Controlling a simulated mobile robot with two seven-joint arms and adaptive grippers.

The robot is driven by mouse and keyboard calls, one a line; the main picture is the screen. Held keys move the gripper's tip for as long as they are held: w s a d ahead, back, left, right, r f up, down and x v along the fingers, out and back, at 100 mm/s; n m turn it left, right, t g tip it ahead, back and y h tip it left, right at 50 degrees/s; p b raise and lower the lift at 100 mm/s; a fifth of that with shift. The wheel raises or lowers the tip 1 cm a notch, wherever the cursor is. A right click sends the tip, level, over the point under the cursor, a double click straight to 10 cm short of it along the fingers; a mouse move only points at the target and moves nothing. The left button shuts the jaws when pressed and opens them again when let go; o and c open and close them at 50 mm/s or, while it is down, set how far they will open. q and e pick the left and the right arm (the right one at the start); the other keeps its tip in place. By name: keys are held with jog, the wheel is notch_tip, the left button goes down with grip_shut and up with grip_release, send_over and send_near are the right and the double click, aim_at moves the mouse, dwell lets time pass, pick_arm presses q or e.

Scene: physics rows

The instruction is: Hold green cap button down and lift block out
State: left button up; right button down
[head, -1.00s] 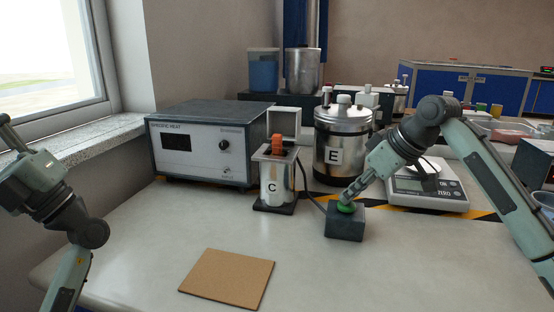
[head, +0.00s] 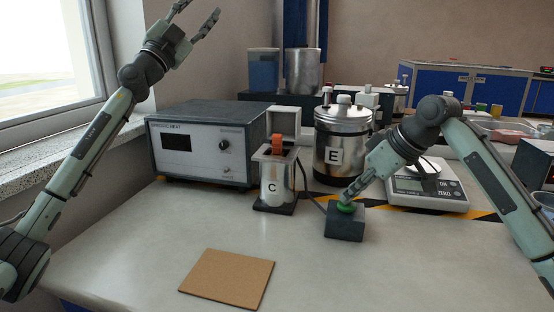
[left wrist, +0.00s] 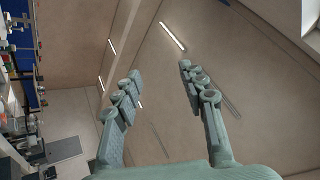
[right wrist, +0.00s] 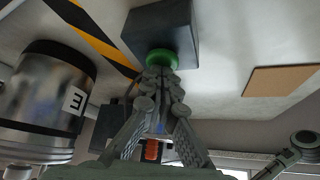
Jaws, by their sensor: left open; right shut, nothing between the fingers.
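The green cap button (head: 346,207) sits on a dark box (head: 345,225) on the bench. My right gripper (head: 347,199) is shut and empty, its fingertips touching the green cap from above; the right wrist view shows the tips against the green cap (right wrist: 162,57). The block, with an orange top (head: 278,142), stands in the metal cup marked C (head: 276,186), left of the button; its lower part is hidden in the cup. My left gripper (head: 198,14) is open and empty, raised high at the upper left, far from the block. The left wrist view shows its spread fingers (left wrist: 158,85).
A grey specific heat unit (head: 205,143) stands left of cup C. A metal vessel marked E (head: 342,150) stands behind the button, and a scale (head: 428,190) to its right. A brown mat (head: 227,278) lies at the front, with clear bench around it.

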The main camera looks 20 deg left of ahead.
pick_arm(q)
jog(key=w+d+f+m+g+h, duration=0.2)
jog(key=d+f+m+g, duration=0.25)
jog(key=d, duration=0.45)
jog(key=w+d+f+m+g+h, duration=0.1)
jog(key=d+f+m+g+h, duration=0.15)
jog(key=d+m+g, duration=0.5)
jog(key=w+d+f+m+g+h, duration=0.2)
jog(key=d+f+m, duration=0.25)
jog(key=d, duration=0.55)
jog(key=m+g+y, duration=0.5)
jog(key=g+y, duration=0.2)
jog(key=y, duration=0.7)
send_over(277, 135)
notch_tip(277, 135, down, 5)
jog(key=shift+w+a+f+h, duration=0.1)
jog(key=shift+f+h, duration=0.15)
jog(key=shift+f, duration=3)
